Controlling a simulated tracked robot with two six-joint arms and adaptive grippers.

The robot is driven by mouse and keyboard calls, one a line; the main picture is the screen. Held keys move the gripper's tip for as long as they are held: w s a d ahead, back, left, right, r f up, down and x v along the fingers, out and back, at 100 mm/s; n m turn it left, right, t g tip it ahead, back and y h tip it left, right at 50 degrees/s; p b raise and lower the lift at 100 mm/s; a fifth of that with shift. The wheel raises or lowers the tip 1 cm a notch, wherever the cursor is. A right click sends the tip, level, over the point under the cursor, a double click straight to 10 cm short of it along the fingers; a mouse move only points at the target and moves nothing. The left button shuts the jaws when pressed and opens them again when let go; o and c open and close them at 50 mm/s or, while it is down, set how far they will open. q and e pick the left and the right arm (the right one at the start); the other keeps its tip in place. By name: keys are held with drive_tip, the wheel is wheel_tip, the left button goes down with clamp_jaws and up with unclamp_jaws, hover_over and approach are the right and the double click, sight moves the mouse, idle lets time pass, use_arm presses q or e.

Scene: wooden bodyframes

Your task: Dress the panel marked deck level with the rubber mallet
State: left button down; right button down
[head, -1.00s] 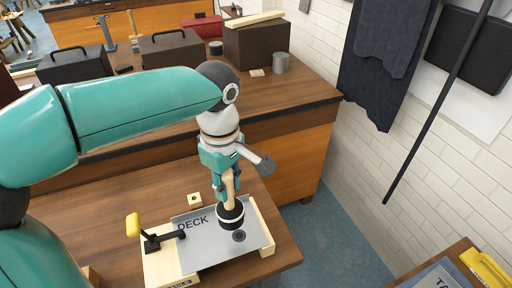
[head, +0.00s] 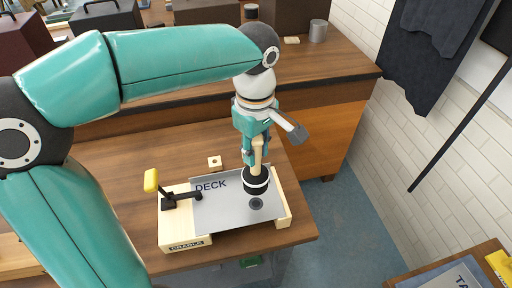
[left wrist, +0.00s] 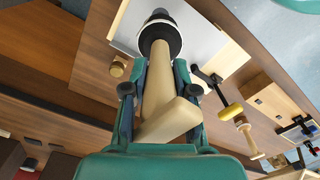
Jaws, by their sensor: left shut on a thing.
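The grey metal panel marked DECK (head: 222,207) lies on a pale wooden cradle (head: 176,229) on the bench. A dark round spot (head: 256,204) shows on the panel's right part. My left gripper (head: 256,150) is shut on the wooden handle of the rubber mallet (head: 257,182). The mallet hangs head down, its black head with a white band over the panel's right part, just behind the dark spot. I cannot tell whether the head touches the panel. In the left wrist view the mallet's handle (left wrist: 160,85) runs between the fingers. My right gripper is not in view.
A toggle clamp with a yellow handle (head: 151,181) stands at the cradle's left end. A small wooden block with a hole (head: 215,162) lies behind the panel. A second bench with another panel (head: 458,277) is at the lower right. A white brick wall (head: 450,150) stands at the right.

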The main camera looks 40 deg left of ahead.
sight(256, 177)
use_arm(q)
wheel_tip(256, 177, down, 10)
drive_tip(key=b, duration=0.7)
drive_tip(key=shift+r+b, duration=0.25)
drive_tip(key=shift+b, duration=0.15)
wheel_tip(256, 177, up, 9)
drive_tip(key=p, duration=0.8)
drive_tip(key=shift+d+r, duration=0.1)
drive_tip(key=shift+r, duration=0.1)
drive_tip(key=shift+f, duration=0.1)
